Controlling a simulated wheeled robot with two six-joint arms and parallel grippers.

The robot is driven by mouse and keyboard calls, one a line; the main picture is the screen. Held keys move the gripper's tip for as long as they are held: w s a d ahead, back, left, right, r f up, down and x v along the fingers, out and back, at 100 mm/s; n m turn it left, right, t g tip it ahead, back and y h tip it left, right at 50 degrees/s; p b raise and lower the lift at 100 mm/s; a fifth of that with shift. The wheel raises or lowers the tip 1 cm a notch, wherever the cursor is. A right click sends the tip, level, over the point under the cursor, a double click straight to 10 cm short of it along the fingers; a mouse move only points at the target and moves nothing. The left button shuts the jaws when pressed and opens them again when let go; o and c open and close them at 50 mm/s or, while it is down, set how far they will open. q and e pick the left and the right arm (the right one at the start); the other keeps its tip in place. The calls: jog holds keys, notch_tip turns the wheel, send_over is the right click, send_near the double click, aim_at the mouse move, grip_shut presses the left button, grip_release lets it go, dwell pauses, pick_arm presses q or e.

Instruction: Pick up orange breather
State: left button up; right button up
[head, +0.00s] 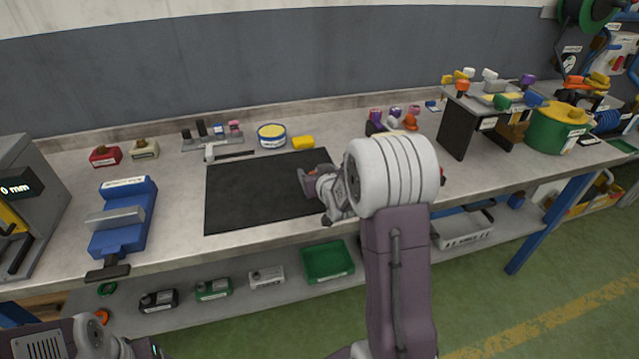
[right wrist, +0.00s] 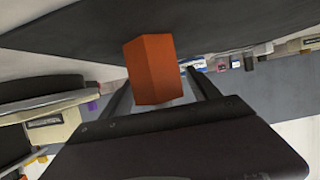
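The orange breather (right wrist: 152,70) shows in the right wrist view as an orange faceted block. It sits between the two fingers of my right gripper (right wrist: 160,85), which appears shut on it.
The dark mat (head: 250,192) lies mid-bench. A rack with purple and orange parts (head: 410,122) and a raised stand (head: 460,125) are to the right.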

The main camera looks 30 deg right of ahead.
grip_shut()
notch_tip(320, 180, up, 9)
jog(key=shift+r+p, duration=0.15)
jog(key=shift+p, duration=1)
jog(key=shift+r, duration=0.4)
